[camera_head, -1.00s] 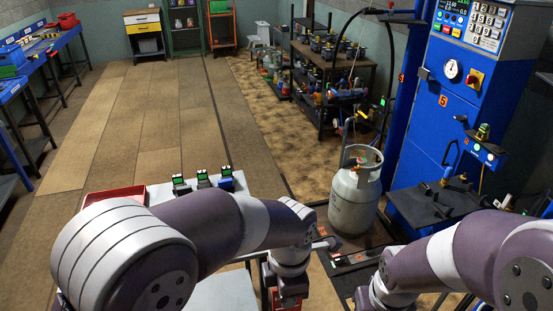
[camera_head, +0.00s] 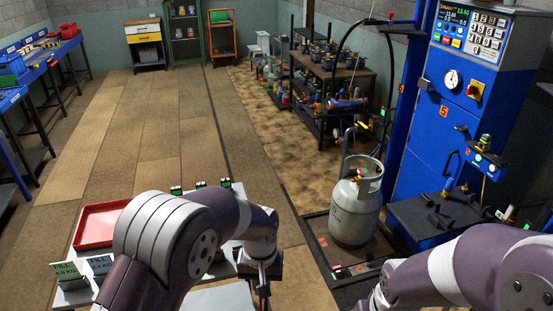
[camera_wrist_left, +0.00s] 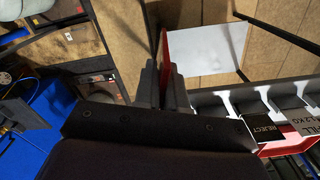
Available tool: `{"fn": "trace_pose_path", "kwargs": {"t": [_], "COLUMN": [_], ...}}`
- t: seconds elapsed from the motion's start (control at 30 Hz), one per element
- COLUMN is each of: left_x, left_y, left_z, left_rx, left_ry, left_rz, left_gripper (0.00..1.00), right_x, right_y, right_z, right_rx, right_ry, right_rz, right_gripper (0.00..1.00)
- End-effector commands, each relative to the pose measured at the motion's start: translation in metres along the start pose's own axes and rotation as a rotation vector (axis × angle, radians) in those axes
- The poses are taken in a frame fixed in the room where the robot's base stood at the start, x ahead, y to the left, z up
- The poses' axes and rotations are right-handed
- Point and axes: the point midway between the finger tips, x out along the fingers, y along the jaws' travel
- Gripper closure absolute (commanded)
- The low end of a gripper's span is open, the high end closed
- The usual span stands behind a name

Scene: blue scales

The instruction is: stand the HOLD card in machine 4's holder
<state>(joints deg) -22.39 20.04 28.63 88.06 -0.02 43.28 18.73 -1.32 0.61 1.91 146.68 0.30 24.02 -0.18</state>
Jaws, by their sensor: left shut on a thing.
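In the left wrist view my left gripper (camera_wrist_left: 165,75) is shut on a thin red card (camera_wrist_left: 164,44), seen edge-on, so its lettering cannot be read. In the head view my left forearm reaches over the table and hides most of the hand and the card. A blue machine (camera_head: 455,110) with an orange number plate that looks like 5 stands at the right. No holder marked 4 can be made out. My right arm comes in at the lower right; its gripper is out of the picture.
A grey gas cylinder (camera_head: 355,205) stands on a dark platform (camera_head: 325,245) before the machine. A red tray (camera_head: 100,224) and FILL cards (camera_head: 66,272) are on the table at left. A REJECT card (camera_wrist_left: 265,128) sits in a rack in the wrist view. Open floor lies beyond.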

Motion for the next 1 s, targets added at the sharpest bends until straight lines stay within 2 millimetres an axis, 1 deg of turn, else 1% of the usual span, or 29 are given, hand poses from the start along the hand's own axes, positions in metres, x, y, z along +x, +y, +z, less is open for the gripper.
{"fn": "trace_pose_path", "kwargs": {"t": [0.03,0.1,0.17,0.2,0.3,0.4,0.5,0.57,1.0], "left_x": [0.013,0.031,0.044,0.053,0.071,0.084,0.089,0.09,0.089], "left_y": [-0.02,-0.048,-0.07,-0.084,-0.115,-0.138,-0.152,-0.156,-0.155], "left_z": [-0.006,-0.013,-0.015,-0.015,-0.01,-0.003,0.001,0.001,0.001], "left_rx": [0.054,0.123,0.135,0.119,0.045,-0.016,-0.054,-0.064,-0.064], "left_ry": [-0.006,-0.005,-0.004,-0.004,-0.003,-0.002,0.0,0.001,0.0], "left_rz": [-0.002,-0.001,0.0,0.0,0.0,0.0,0.0,0.0,0.0], "left_gripper": [1.0,1.0,1.0,1.0,1.0,1.0,1.0,1.0,1.0], "right_x": [0.0,0.0,0.0,0.0,0.0,0.0,0.0,0.0,0.0], "right_y": [0.0,0.0,0.0,0.0,0.0,0.0,0.0,0.0,0.0], "right_z": [0.0,0.0,0.0,0.0,0.0,0.0,0.0,0.0,0.0], "right_rx": [0.0,0.0,0.0,0.0,0.0,0.0,0.0,0.0,0.0], "right_ry": [0.0,0.0,0.0,0.0,0.0,0.0,0.0,0.0,0.0], "right_rz": [0.0,0.0,0.0,0.0,0.0,0.0,0.0,0.0,0.0], "right_gripper": [0.57,0.57,0.57,0.57,0.57,0.57,0.57,0.57,0.57]}}
